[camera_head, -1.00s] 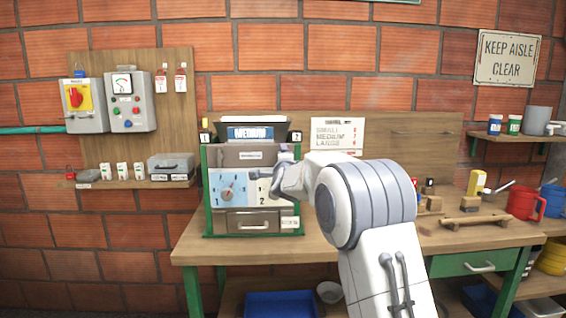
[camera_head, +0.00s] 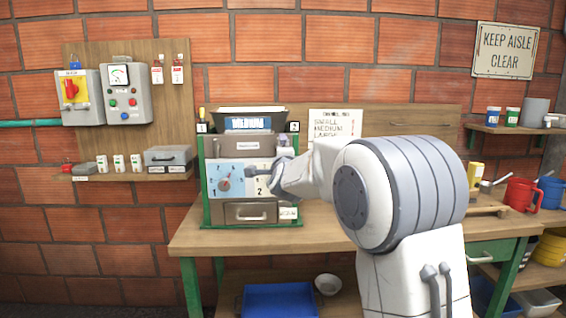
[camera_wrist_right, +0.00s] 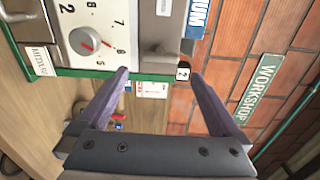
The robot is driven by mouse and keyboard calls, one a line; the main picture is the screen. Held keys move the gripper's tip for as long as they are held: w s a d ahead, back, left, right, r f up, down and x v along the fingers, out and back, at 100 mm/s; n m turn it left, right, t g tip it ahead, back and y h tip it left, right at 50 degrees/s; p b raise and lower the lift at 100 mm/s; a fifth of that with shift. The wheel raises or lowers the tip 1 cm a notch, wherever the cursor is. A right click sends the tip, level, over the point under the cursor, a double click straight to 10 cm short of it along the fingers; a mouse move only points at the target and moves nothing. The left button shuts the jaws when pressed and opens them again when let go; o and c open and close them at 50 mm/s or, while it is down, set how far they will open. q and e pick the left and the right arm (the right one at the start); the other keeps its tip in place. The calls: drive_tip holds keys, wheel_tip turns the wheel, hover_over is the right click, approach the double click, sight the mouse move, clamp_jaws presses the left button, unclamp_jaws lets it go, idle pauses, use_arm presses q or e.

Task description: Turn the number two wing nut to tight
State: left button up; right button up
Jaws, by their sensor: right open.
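The machine (camera_head: 250,212) stands on the bench with a green frame. A number 2 plate (camera_head: 294,127) is at the top of its right post, and it shows in the right wrist view (camera_wrist_right: 183,73) beside a small dark piece. I cannot make out the wing nut's wings or how tight it is. My right gripper (camera_wrist_right: 158,73) is open and empty, its purple-grey fingers on either side of the right post's line, short of the plate. In the head view the right gripper (camera_head: 266,156) is in front of the machine's upper right. My left gripper is out of view.
A dial panel (camera_head: 224,181) is on the machine's front, and a drawer is below it. A number 1 plate (camera_head: 202,128) tops the left post. A size sign (camera_head: 335,124) stands behind on the right. My right arm hides part of the bench.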

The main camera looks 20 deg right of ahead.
drive_tip(key=v, duration=0.4)
idle(0.3)
